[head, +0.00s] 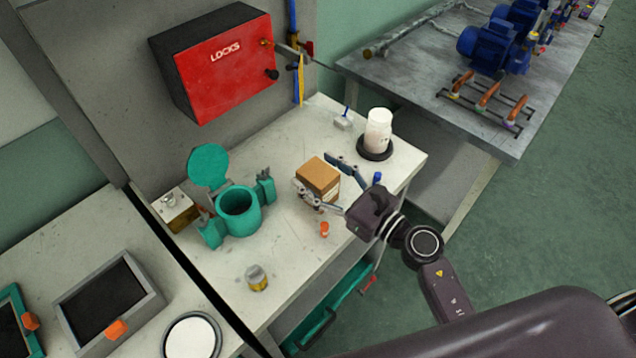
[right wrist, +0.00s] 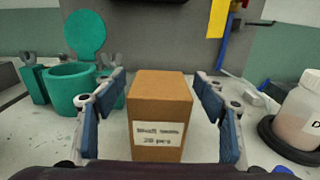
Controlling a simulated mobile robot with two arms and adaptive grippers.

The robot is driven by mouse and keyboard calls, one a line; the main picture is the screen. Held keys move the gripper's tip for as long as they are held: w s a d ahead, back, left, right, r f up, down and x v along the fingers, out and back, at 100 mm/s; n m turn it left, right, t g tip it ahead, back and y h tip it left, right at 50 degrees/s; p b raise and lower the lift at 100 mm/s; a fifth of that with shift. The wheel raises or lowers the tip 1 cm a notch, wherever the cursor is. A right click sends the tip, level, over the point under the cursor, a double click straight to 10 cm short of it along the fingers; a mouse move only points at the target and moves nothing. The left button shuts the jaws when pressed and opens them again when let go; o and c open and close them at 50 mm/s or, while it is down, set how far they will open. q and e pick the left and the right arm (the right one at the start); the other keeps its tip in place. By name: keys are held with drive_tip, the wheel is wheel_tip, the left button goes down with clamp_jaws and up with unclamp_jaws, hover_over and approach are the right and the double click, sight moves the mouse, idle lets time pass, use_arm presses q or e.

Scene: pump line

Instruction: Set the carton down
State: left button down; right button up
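The carton (head: 318,175) is a small brown box on the pale workbench, between the green pot and the white bottle. In the right wrist view the carton (right wrist: 160,105) is upright, with a white label facing me. It appears to rest on the bench; its lower edge is partly hidden. My right gripper (head: 333,186) is open around it. In the right wrist view the fingers of this gripper (right wrist: 160,108) stand on either side of the carton, with a visible gap at each side. My left gripper is not in view.
A green pot (head: 238,212) with an open lid stands left. A white bottle (head: 378,130) stands on a dark round base (head: 374,153) behind right. A small orange item (head: 324,229) and a small jar (head: 257,278) are on the front bench. A red LOCKS box (head: 225,68) hangs behind.

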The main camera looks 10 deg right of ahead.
drive_tip(key=c, duration=1.3)
drive_tip(key=shift+c, duration=1.3)
drive_tip(key=shift+r, duration=0.15)
